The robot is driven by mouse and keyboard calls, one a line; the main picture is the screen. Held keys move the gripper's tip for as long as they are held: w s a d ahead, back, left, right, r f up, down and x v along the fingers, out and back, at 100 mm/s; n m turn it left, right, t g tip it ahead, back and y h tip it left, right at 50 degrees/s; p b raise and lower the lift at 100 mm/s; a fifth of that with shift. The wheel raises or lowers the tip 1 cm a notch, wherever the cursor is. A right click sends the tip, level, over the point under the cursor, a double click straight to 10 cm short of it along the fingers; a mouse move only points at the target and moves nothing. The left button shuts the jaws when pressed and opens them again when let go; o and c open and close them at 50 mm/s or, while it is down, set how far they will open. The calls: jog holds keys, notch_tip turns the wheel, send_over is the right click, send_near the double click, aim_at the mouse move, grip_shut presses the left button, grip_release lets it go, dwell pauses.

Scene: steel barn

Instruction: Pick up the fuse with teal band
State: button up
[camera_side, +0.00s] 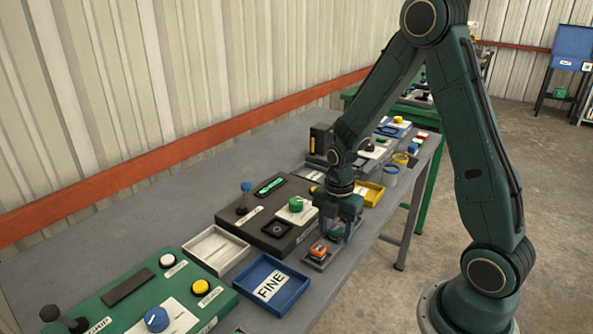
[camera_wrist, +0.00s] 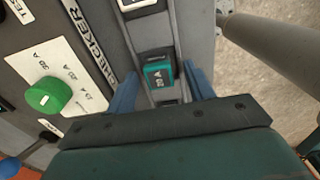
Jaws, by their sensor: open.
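The fuse with teal band (camera_wrist: 158,74) sits in a narrow grey holder (camera_wrist: 150,35) in the wrist view, with a dark top and a white marking on its teal face. In the side view the teal fuse (camera_side: 336,233) shows low under my gripper, partly covered by it. My gripper (camera_wrist: 160,88) is open, with one blue finger on each side of the fuse. In the side view my gripper (camera_side: 338,222) points down over the holder at the table's front edge. I cannot tell whether the fingers touch the fuse.
An orange fuse (camera_side: 318,251) sits close beside the teal one. A dark checker box with a green knob (camera_side: 296,204) stands to the left. A blue tray marked FINE (camera_side: 292,303) and a white tray (camera_side: 238,262) are nearer the camera.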

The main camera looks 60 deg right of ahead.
aim_at(335, 229)
dwell(0.4)
jog(key=c, duration=1)
jog(key=shift+c, duration=0.2)
jog(key=shift+r, duration=0.15)
notch_tip(335, 229, up, 20)
dwell(0.5)
